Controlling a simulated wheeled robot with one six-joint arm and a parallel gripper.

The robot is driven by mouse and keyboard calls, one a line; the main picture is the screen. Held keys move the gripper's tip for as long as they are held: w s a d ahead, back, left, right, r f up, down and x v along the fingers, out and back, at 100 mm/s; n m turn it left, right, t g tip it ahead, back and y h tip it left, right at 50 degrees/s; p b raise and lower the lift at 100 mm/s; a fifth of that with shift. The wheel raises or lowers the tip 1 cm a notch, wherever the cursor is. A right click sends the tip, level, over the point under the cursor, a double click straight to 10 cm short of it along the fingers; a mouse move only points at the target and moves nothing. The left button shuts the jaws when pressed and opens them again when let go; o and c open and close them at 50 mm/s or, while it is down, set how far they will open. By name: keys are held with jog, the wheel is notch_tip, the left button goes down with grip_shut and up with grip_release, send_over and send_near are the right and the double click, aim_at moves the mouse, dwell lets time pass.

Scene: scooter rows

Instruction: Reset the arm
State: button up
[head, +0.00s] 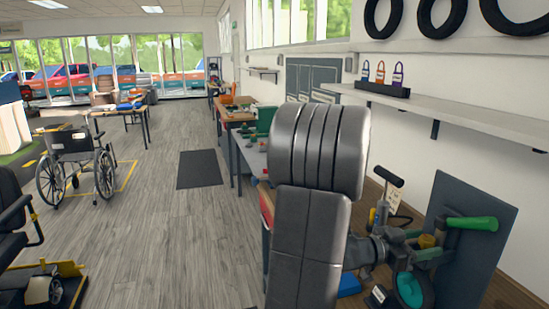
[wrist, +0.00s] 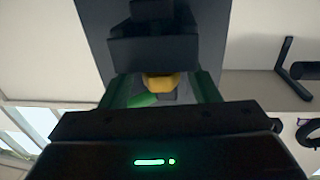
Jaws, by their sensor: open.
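My arm rises through the middle of the head view and bends down to the right. My gripper (head: 424,246) is low at the right, in front of a dark upright panel (head: 478,200). In the wrist view the green fingers of my gripper (wrist: 162,88) stand apart, one on each side of a yellow knob (wrist: 158,82). The yellow knob also shows in the head view (head: 427,241). I cannot tell whether the fingers touch it. A green handle (head: 472,223) sticks out from the panel just right of my gripper.
A teal-hubbed wheel (head: 410,290) is below my gripper, and a black-handled pump (head: 387,180) stands behind it. A wall shelf (head: 470,118) with small padlocks (head: 381,72) runs above. Workbenches (head: 245,150) line the wall.

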jog(key=n+t+b, duration=0.1)
jog(key=t, duration=0.1)
jog(key=n+t+y+b, duration=0.1)
jog(key=n+t+b, duration=0.1)
jog(key=n+t+y+b, duration=0.1)
jog(key=t, duration=0.1)
jog(key=shift+s+d+f+n+b, duration=0.2)
jog(key=shift+s+n+b, duration=0.1)
jog(key=shift+s+b, duration=0.1)
jog(key=v, duration=1.3)
jog(key=shift+s+r+t+y, duration=0.25)
jog(key=shift+s+t+y, duration=0.05)
jog(key=shift+t, duration=0.1)
jog(key=shift+a, duration=0.1)
